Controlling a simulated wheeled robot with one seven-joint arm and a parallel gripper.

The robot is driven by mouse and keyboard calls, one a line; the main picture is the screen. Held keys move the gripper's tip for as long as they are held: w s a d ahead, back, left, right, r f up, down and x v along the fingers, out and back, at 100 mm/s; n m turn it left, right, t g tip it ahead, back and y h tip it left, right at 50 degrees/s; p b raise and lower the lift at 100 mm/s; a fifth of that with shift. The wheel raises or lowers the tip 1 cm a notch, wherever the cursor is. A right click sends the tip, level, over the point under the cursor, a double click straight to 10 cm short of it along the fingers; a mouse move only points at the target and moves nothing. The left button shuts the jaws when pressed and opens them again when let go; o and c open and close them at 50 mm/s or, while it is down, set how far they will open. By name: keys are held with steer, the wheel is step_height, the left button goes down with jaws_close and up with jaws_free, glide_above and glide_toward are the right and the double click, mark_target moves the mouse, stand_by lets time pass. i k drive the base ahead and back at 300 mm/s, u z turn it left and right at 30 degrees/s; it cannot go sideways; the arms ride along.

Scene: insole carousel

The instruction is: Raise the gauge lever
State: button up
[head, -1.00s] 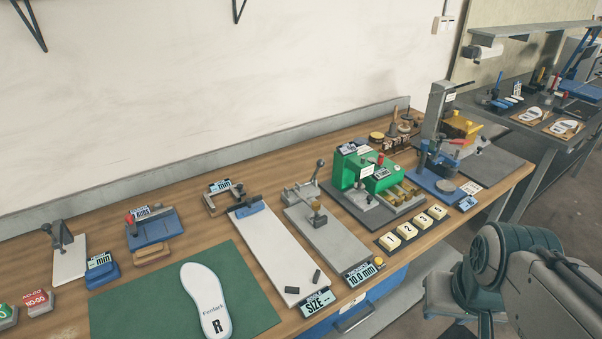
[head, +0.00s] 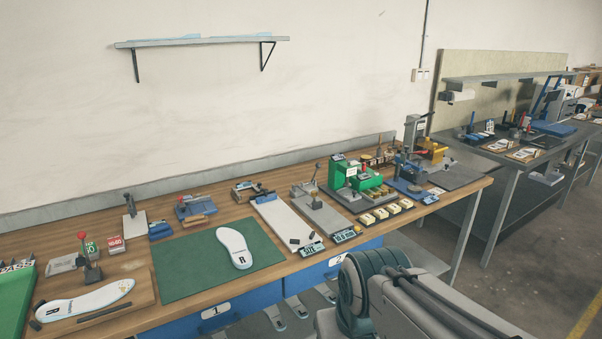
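A grey bench gauge (head: 322,214) stands on the wooden bench, right of the white sizing board. Its upright lever with a dark round knob (head: 317,167) rises at its back end. A small display (head: 345,235) sits at its front; its digits are too small to read now. Other small devices with levers stand on the bench, and the frames do not settle which one the task means. My arm shows at the lower right, in front of the bench. My gripper is outside the view.
A white insole marked R (head: 234,247) lies on a green mat (head: 180,271). The white sizing board (head: 280,222) and a green machine (head: 352,178) flank the gauge. Several numbered cream blocks (head: 380,214) sit near the front edge. A wall shelf (head: 200,42) hangs above.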

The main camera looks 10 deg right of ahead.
mark_target(314, 194)
steer(key=z, duration=0.7)
steer(key=i, duration=1.75)
steer(key=u, duration=0.75)
